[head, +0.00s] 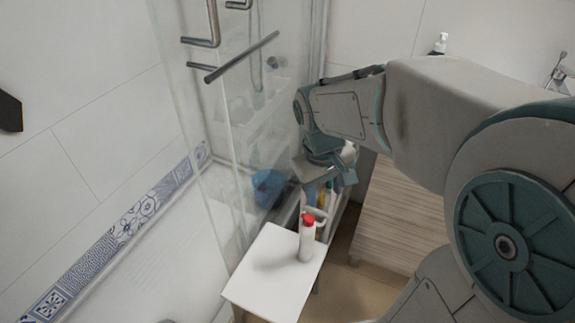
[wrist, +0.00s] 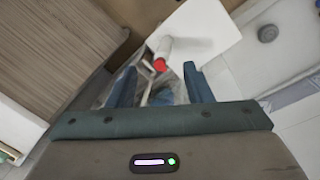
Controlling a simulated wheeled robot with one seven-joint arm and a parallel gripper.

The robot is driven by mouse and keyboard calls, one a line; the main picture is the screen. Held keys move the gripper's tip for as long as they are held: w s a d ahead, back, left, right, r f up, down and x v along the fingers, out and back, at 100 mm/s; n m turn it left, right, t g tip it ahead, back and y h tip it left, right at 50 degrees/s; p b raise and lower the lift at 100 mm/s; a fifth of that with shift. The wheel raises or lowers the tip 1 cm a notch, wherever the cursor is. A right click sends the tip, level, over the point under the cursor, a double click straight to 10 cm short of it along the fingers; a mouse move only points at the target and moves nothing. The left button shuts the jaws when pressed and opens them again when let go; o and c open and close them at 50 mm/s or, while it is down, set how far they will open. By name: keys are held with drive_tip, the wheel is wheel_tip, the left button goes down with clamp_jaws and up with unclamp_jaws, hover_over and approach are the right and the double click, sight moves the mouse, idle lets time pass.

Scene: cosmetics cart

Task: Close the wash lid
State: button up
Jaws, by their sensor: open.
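A white wash bottle (head: 307,243) with a red lid (head: 309,219) stands upright on a small white table (head: 262,272). In the wrist view the red lid (wrist: 159,65) and the white bottle body (wrist: 165,47) show beyond the fingertips, between the two fingers. My gripper (head: 325,190) is above and just behind the bottle in the head view, pointing down. It is open and empty, with its blue fingers (wrist: 160,72) spread apart. I cannot tell how far the lid is hinged open. Contact between fingers and lid is not visible.
A glass shower door (head: 225,130) with metal handles stands left of my gripper. A cart (head: 337,213) with several bottles is behind the table. A wooden cabinet (head: 395,225) stands to the right. The table's left part is bare.

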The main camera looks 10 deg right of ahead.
drive_tip(key=w+a+f+n+g+h, duration=0.1)
drive_tip(key=w+a+f+n+g, duration=0.25)
drive_tip(key=w, duration=0.55)
drive_tip(key=n+h, duration=0.1)
drive_tip(key=n, duration=0.3)
approach(303, 215)
drive_tip(key=shift+n+t, duration=0.25)
drive_tip(key=shift+t, duration=0.1)
drive_tip(key=x, duration=0.2)
drive_tip(key=b+x, duration=0.1)
drive_tip(key=x, duration=0.4)
drive_tip(key=shift+s+f+b, duration=0.35)
drive_tip(key=shift+s, duration=0.1)
